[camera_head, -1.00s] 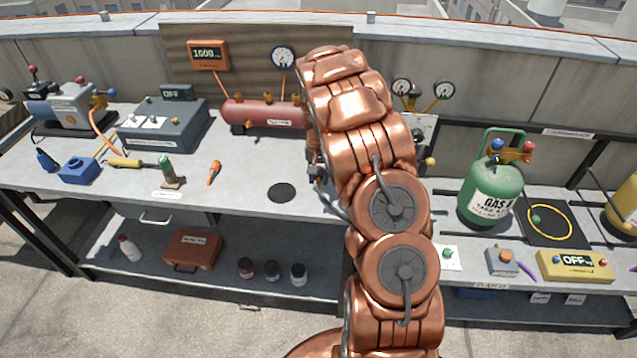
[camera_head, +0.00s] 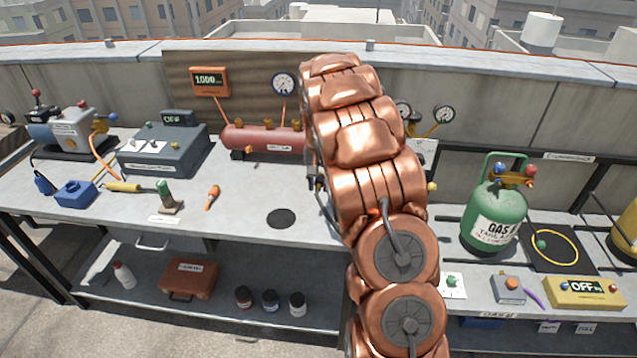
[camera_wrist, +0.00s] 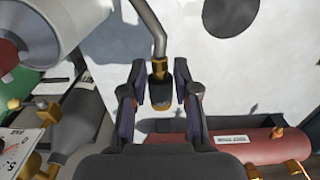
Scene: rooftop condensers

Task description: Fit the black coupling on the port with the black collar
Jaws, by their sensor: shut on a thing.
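My gripper (camera_wrist: 159,100) shows in the wrist view, with a dark finger on each side of a black coupling (camera_wrist: 160,78). The coupling has a brass lower end and hangs from a bent grey metal tube that comes in from the top. My gripper is shut on it, clear of the bench surface as far as I can see. In the head view my copper arm hides the gripper and coupling. Brass fittings (camera_wrist: 46,113) show at the left of the wrist view. I cannot tell which port has the black collar.
The red tank (camera_head: 262,142) lies at the bench's back, also at lower right in the wrist view (camera_wrist: 220,148). A green gas cylinder (camera_head: 493,215) stands on the right. A black disc (camera_head: 281,218) marks the clear bench middle (camera_head: 245,205).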

